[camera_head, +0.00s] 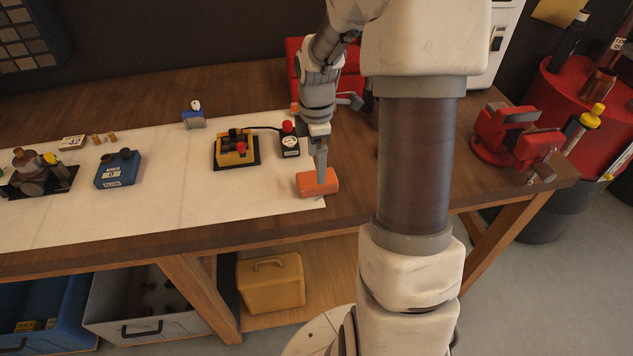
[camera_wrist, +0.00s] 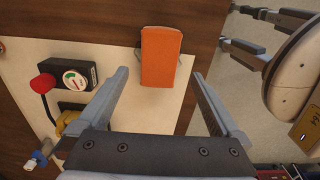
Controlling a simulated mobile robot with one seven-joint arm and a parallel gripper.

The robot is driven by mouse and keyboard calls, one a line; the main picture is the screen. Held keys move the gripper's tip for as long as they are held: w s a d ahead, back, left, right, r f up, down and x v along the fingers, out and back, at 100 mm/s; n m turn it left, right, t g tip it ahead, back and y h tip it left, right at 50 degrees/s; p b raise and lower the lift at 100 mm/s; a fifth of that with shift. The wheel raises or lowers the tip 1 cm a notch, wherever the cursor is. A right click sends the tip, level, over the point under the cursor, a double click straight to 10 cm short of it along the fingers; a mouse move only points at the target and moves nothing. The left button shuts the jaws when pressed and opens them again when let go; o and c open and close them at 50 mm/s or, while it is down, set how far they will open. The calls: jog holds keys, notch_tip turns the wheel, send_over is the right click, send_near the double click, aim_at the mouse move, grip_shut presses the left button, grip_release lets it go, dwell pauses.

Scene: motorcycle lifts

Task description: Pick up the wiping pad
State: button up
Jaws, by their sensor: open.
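The wiping pad (camera_head: 314,183) looks like an orange block. It lies at the right end of the white sheet on the wooden bench, near the front edge. My gripper (camera_head: 321,178) is above the pad in the head view and hides a little of it. In the wrist view the pad (camera_wrist: 161,57) lies ahead of the fingertips, roughly midway between their lines. My gripper (camera_wrist: 161,72) is open there, with its two fingers apart and nothing between them. I cannot tell whether a finger touches the pad.
A black box with a red knob and a gauge (camera_head: 289,141) stands close behind the pad, beside a yellow device (camera_head: 235,150). A red vise (camera_head: 517,135) is at the bench's right end. A blue box (camera_head: 118,169) sits further left. Bare wood (camera_head: 352,205) lies right of the sheet.

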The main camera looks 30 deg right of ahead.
jog(key=shift+d+f, duration=0.1)
jog(key=shift+f, duration=3.1)
jog(key=c, duration=1.3)
jog(key=shift+r, duration=0.15)
jog(key=r, duration=0.4)
jog(key=shift+w+d+r, duration=0.1)
jog(key=shift+d+r, duration=0.05)
jog(key=shift+d, duration=0.05)
jog(key=s+d+r, duration=0.1)
jog(key=d+r, duration=0.5)
jog(key=d, duration=0.5)
jog(key=shift+d+r, duration=0.15)
jog(key=shift+r, duration=0.05)
